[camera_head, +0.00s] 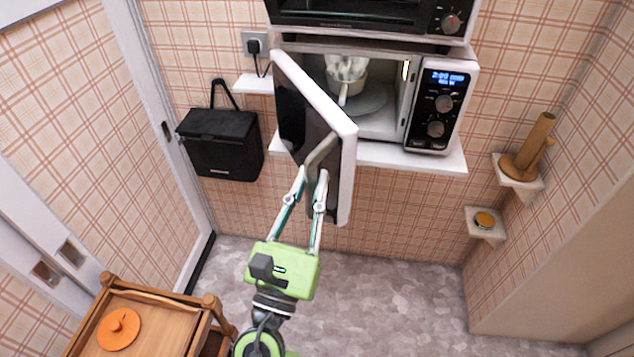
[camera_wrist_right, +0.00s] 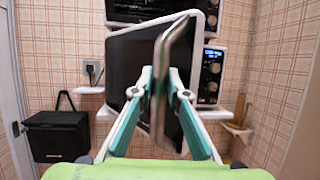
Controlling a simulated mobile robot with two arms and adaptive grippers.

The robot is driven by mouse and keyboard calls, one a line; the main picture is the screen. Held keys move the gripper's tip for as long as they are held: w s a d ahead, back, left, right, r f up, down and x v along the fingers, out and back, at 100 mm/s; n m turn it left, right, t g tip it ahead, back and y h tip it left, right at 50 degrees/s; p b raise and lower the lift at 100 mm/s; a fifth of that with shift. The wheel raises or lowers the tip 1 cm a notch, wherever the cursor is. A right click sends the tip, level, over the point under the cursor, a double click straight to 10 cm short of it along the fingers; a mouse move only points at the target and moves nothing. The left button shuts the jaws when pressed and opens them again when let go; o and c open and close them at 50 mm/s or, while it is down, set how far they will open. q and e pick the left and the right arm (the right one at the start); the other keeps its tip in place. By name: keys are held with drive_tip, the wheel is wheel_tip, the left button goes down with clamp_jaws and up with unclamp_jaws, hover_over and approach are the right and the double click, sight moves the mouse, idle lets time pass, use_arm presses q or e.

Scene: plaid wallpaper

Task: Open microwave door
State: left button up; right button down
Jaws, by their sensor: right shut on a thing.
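The white microwave (camera_head: 385,118) stands on a wall shelf. Its door (camera_head: 345,165) is swung open toward me on its left hinge, so the inside shows, with a white pan on a round plate in it. My right gripper (camera_head: 312,178) is shut on the door handle (camera_head: 320,153), a bent metal bar on the door's front. In the right wrist view the handle (camera_wrist_right: 172,45) rises between the two fingers, in front of the dark door panel (camera_wrist_right: 135,60). My left gripper is not in view.
A black bag (camera_head: 220,145) hangs on the wall left of the door. A second oven (camera_head: 365,15) is above the microwave. Small shelves hold a wooden object (camera_head: 530,150) and a small round item (camera_head: 485,220) at right. A wooden cart (camera_head: 155,305) stands at lower left. The floor between is clear.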

drive_tip(key=shift+r, duration=0.1)
drive_tip(key=c, duration=2.1)
unclamp_jaws()
drive_tip(key=shift+c, duration=0.2)
drive_tip(key=shift+w, duration=0.1)
drive_tip(key=v, duration=1.2)
